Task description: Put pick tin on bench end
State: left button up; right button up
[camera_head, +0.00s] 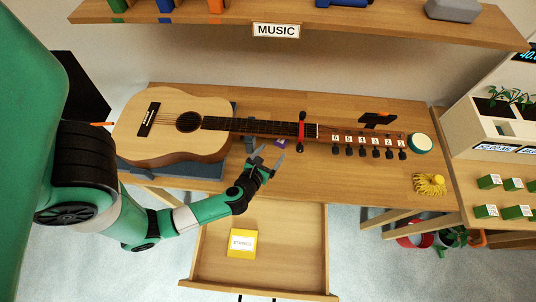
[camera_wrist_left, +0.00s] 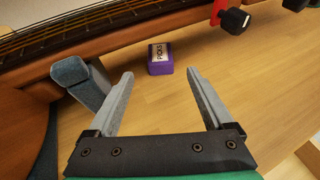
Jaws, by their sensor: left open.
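The pick tin (camera_head: 281,142) is a small purple box lying on the wooden bench (camera_head: 345,185), just below the guitar neck. In the left wrist view the tin (camera_wrist_left: 160,68) shows a white label reading PICKS. My left gripper (camera_head: 270,155) is open and empty in front of the tin. In the left wrist view its fingers (camera_wrist_left: 159,76) point at the tin, which sits just beyond the fingertips and between their lines. The right end of the bench (camera_head: 438,155) holds a round white and green item and a yellow coil. My right gripper is not in view.
The guitar (camera_head: 215,108) lies along the bench; a grey support (camera_wrist_left: 80,82) stands left of my fingers. Red clamp (camera_head: 302,130) crosses the neck. The round item (camera_head: 420,143) and yellow coil (camera_head: 430,185) are at right. An open drawer (camera_head: 290,250) holds a yellow box (camera_head: 241,243).

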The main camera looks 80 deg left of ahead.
pick_arm(q)
jog(key=shift+v, duration=1.35)
